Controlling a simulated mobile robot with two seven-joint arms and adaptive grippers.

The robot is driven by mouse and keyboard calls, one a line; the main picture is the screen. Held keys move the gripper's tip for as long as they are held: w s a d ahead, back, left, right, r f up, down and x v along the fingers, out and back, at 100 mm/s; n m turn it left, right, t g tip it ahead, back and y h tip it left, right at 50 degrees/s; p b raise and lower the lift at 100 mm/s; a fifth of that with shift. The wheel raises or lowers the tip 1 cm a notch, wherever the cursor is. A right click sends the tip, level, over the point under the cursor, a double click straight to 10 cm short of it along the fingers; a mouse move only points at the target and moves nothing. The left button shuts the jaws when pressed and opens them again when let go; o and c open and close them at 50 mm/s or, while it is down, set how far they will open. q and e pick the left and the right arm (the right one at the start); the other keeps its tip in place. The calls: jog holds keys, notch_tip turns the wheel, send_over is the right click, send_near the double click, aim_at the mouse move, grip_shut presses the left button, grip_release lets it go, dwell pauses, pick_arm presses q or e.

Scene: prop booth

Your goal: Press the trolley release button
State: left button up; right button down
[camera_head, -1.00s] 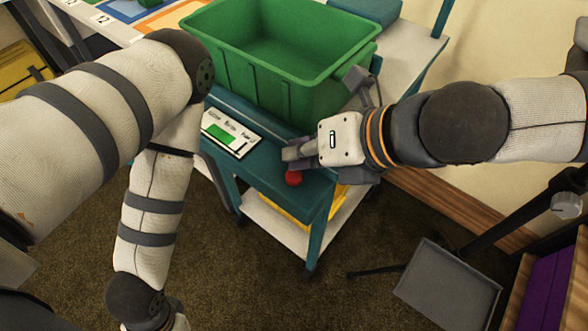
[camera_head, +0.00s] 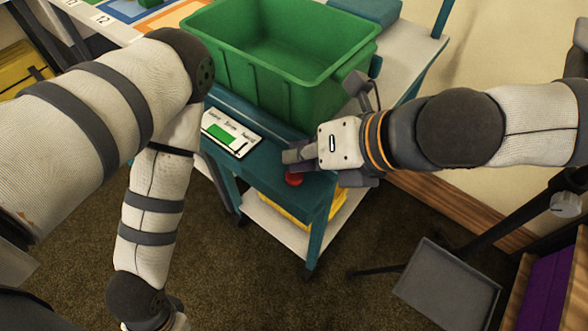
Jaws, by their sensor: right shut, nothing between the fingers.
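The red round button (camera_head: 293,180) sits on the teal top of the trolley (camera_head: 262,165), near its front corner. My right gripper (camera_head: 297,157) is shut and empty. Its fingertips are at the button's far edge in the picture and cover part of it. I cannot tell whether they touch it or hover just above. A white panel (camera_head: 231,133) with a green patch lies on the trolley top, left of the button. My left arm hangs down at the left, and its gripper is out of view below.
A large green bin (camera_head: 275,80) stands on the trolley behind the button, close to my right wrist. A yellow item (camera_head: 290,206) is on the lower shelf. A grey plate on a stand (camera_head: 448,285) is at the lower right. Bare carpet lies in front.

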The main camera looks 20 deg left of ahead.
jog(key=shift+f, duration=0.65)
dwell(0.5)
jog(key=shift+r, duration=0.1)
jog(key=shift+r+p, duration=0.65)
jog(key=shift+r, duration=0.3)
pick_arm(q)
jog(key=shift+w+r+t, duration=0.4)
jog(key=shift+w+r, duration=0.35)
jog(key=shift+r, duration=0.05)
pick_arm(e)
jog(key=shift+f, duration=0.1)
notch_tip(320, 180, up, 3)
jog(key=shift+f+p, duration=0.1)
jog(key=shift+p, duration=0.6)
jog(key=shift+r+p, duration=0.4)
jog(key=shift+r, duration=0.8)
pick_arm(q)
jog(key=shift+t, duration=0.6)
jog(key=w+r, duration=0.3)
